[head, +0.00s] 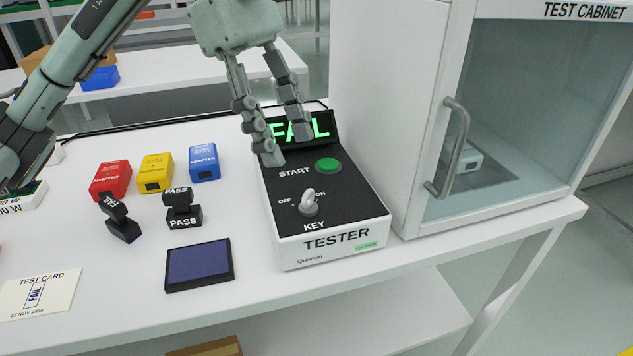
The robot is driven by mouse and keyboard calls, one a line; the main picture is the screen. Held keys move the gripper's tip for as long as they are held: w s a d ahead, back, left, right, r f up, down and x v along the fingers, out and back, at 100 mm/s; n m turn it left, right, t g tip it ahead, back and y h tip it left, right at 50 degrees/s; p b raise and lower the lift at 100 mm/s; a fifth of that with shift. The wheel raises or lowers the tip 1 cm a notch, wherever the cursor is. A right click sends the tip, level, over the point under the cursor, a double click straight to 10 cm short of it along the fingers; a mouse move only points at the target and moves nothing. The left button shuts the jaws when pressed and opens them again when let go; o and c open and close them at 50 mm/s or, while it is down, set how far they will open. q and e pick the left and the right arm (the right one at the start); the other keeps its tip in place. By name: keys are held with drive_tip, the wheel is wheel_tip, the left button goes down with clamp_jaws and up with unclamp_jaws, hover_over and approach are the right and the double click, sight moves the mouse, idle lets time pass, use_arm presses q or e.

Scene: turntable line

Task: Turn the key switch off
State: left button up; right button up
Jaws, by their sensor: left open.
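The key switch (309,204) is a light grey key on the sloping black top of the tester (345,245), near its front. The tester's display (322,129) reads FAIL in green, partly covered by my gripper. My left gripper (287,148) is open and empty, pointing down over the back of the tester, behind and left of the key. My right gripper is out of view.
A white test cabinet (395,110) with a glass door and handle (452,150) stands close right of the tester. Red (110,181), yellow (155,173) and blue (204,163) adapters, two stamps (183,214), an ink pad (199,266) and a test card (40,294) lie left.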

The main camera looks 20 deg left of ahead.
sight(308, 201)
use_arm(q)
drive_tip(key=x, duration=0.7)
drive_tip(key=shift+f, duration=0.15)
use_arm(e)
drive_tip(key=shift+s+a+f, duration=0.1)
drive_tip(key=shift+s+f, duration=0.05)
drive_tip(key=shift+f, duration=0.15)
use_arm(q)
clamp_jaws()
